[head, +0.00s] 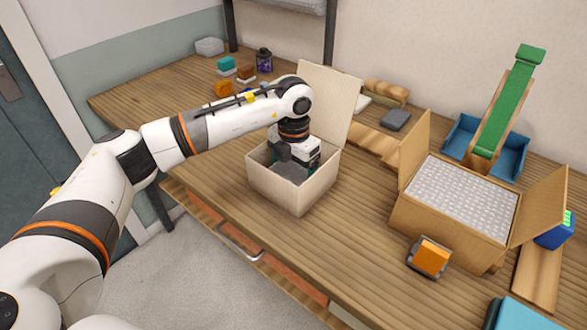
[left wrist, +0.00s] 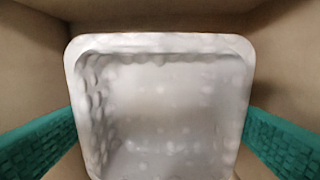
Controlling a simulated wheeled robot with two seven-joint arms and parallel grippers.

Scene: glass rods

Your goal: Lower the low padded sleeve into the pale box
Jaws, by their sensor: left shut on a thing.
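The pale box (head: 285,195) stands on the wooden table with its lid flap raised at the back. My left gripper (head: 294,164) reaches down into its opening from above. In the left wrist view, the low padded sleeve (left wrist: 158,42) is a whitish, bumpy, open-topped square shell. It sits between the two teal finger pads of my left gripper (left wrist: 160,128), which is shut on it. Tan box walls surround it on the visible sides. Whether the sleeve touches the box floor is hidden. My right gripper is not in view.
A carton (head: 440,222) lined with bubble wrap stands open to the right, with an orange block (head: 431,256) in front of it. A blue bin (head: 512,157) with a green-topped ramp (head: 505,105) is behind. Small items lie at the back left. Table is clear between box and carton.

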